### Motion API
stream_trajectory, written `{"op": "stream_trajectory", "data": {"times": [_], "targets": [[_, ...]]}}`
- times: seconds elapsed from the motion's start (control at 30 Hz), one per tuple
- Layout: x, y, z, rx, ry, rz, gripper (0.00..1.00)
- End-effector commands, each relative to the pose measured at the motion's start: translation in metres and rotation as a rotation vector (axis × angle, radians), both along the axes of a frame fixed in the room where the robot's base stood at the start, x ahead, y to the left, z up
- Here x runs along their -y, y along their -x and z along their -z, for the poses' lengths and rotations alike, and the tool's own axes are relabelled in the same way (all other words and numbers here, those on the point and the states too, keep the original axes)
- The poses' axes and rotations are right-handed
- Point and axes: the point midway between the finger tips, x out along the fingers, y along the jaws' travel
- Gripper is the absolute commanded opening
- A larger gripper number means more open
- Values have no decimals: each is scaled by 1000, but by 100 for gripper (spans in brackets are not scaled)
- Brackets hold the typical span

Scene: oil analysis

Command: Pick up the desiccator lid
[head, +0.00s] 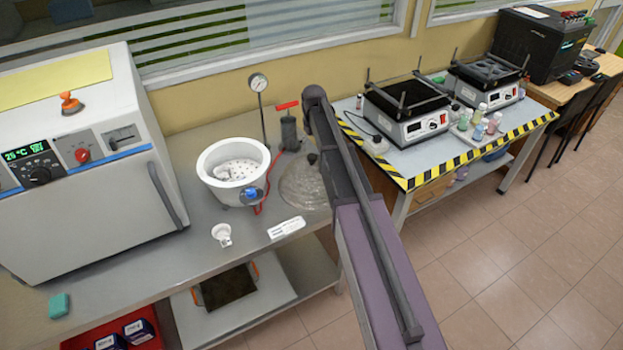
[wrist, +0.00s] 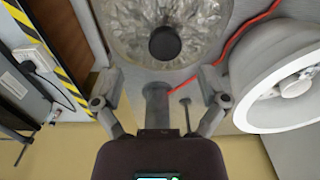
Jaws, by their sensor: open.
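The desiccator lid is a clear glass dome with a black knob (head: 302,187), lying on the grey bench, partly hidden by my arm in the head view. In the wrist view the lid (wrist: 125,35) is at the top centre, knob in its middle. My gripper (wrist: 158,77) is open and empty, its two fingers spread below the lid in that picture and apart from the knob. In the head view my arm hides the gripper. The white desiccator bowl (head: 207,163) stands open left of the lid, with a perforated plate inside.
A hand pump with a red handle (head: 288,128) stands behind the lid and shows between my fingers in the wrist view (wrist: 156,98). A gauge (head: 258,83) on a rod, a red hose (head: 263,190) and a white oven (head: 80,200) are nearby. A hazard-striped table (head: 400,160) is right.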

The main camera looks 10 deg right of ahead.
Motion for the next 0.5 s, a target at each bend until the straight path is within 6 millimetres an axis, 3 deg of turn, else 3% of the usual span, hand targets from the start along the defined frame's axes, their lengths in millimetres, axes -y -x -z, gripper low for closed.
{"op": "stream_trajectory", "data": {"times": [0.5], "targets": [[-4, 2, 27, 0, 0, 1, 93]]}}
